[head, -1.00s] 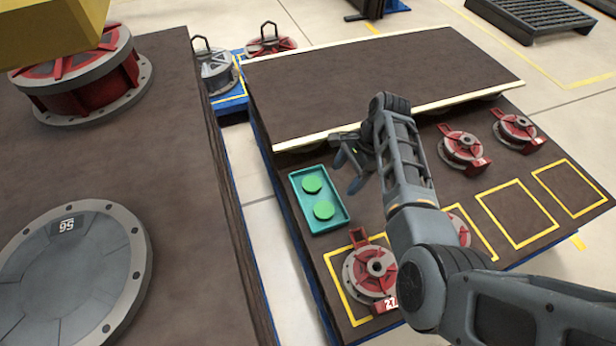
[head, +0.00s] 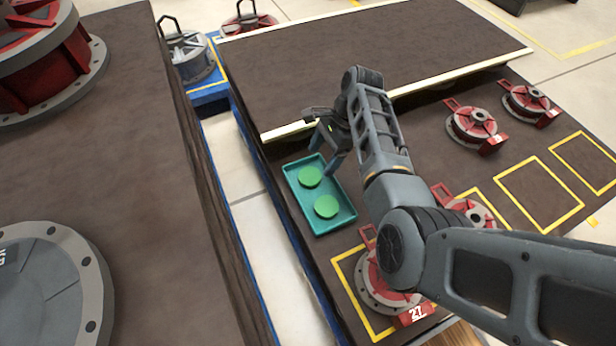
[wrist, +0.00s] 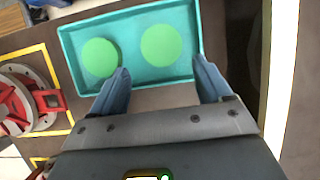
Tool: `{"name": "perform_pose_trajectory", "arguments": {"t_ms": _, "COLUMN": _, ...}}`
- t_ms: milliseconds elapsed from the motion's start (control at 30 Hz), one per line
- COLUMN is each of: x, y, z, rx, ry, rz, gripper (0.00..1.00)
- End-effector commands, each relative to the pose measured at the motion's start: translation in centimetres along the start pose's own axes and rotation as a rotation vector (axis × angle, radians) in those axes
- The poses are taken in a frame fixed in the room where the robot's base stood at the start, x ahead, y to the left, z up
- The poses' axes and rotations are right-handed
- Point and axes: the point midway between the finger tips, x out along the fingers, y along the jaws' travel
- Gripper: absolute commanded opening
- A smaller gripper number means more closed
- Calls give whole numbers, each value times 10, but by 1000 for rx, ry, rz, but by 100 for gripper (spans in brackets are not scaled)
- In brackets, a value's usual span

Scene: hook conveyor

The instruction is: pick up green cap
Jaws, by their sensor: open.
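Two round green caps lie flat in a teal tray: the far cap (head: 309,176) and the near cap (head: 326,206) in the head view. The tray (head: 343,222) sits on the brown table at its left side. In the wrist view the caps show as a left cap (wrist: 100,58) and a right cap (wrist: 161,45). My gripper (wrist: 160,82) is open and empty, its fingers apart at the tray's near edge in the wrist view. In the head view my gripper (head: 330,150) is above the tray's far right corner, partly hidden by my arm.
Several red and grey hook units stand on the table, including one marked 27 (head: 380,285) near the tray and one farther right (head: 475,123). A raised brown conveyor (head: 390,50) with a pale edge lies behind. Yellow outlined squares (head: 538,195) at right are empty.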

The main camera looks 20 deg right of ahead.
Motion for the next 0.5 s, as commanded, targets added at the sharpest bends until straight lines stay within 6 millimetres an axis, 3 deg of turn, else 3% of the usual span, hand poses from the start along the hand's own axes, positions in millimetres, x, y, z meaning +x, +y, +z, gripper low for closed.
{"name": "perform_pose_trajectory", "arguments": {"t_ms": 500, "x": 59, "y": -3, "z": 4, "rx": 0, "ry": 0, "rz": 1, "gripper": 78}}
